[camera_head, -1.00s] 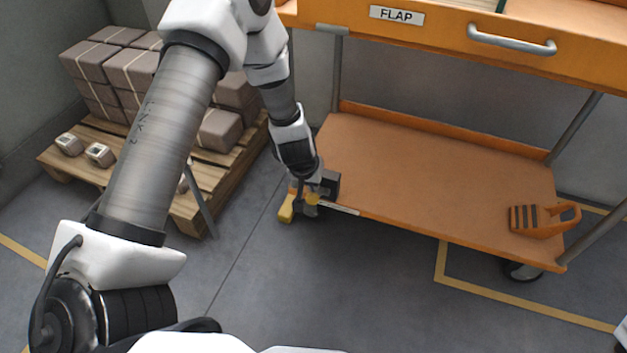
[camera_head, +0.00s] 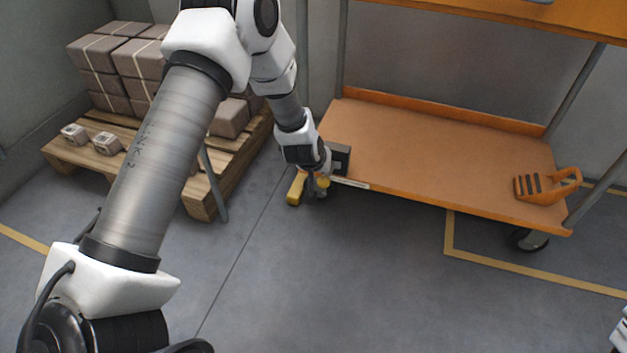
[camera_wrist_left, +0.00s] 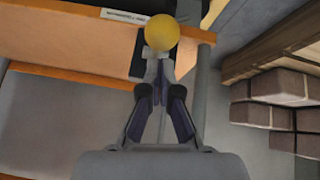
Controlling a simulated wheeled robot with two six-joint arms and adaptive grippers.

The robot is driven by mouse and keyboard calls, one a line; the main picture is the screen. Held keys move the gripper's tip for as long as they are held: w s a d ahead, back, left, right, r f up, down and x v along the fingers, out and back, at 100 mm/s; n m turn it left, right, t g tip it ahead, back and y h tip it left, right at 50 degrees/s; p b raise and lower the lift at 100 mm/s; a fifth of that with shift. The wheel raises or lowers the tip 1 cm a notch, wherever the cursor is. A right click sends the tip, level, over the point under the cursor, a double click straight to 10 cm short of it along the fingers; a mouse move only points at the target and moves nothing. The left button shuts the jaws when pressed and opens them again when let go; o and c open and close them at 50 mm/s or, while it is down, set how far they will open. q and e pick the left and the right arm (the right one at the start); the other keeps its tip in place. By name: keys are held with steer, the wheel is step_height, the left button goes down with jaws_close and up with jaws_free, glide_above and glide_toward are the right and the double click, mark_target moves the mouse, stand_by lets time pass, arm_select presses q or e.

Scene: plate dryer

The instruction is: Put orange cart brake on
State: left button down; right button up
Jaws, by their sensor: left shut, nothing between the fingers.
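The orange cart (camera_head: 430,160) stands with its lower shelf facing me. My left gripper (camera_head: 322,178) is at this corner, pointing down, shut and empty. In the left wrist view the closed fingers (camera_wrist_left: 158,68) point at a round yellow knob (camera_wrist_left: 162,32), which overlaps the tips. I cannot tell whether they touch it. The caster is mostly hidden behind the gripper. My right gripper is not in view.
A wooden pallet (camera_head: 100,158) with stacked brown boxes (camera_head: 108,66) stands left of the cart. An orange object with dark slots (camera_head: 533,187) lies at the shelf's right end. Another caster (camera_head: 527,239) is at the front right. The grey floor in front is clear.

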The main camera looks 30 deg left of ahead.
arm_select(q)
steer(key=shift+s+d+f+p, duration=0.1)
steer(key=shift+s+f+p, duration=0.2)
steer(key=shift+f, duration=0.35)
steer(key=shift+s+d+f+p, duration=0.15)
steer(key=shift+s+f, duration=0.25)
steer(key=shift+f, duration=0.2)
steer(key=shift+s+f+p, duration=0.25)
steer(key=shift+f+p, duration=0.05)
steer(key=shift+f, duration=0.6)
steer(key=shift+s+f+p, duration=0.25)
steer(key=shift+f+p, duration=0.05)
steer(key=shift+f, duration=0.55)
steer(key=shift+s+d+f, duration=0.1)
steer(key=shift+f, duration=0.05)
steer(key=r+p, duration=0.5)
steer(key=shift+s+a+r, duration=0.2)
steer(key=shift+a, duration=0.15)
steer(key=p, duration=0.3)
glide_toward(319, 179)
steer(key=s+d+f, duration=0.1)
steer(key=s+f, duration=0.2)
steer(key=s, duration=0.2)
steer(key=shift+w, duration=0.2)
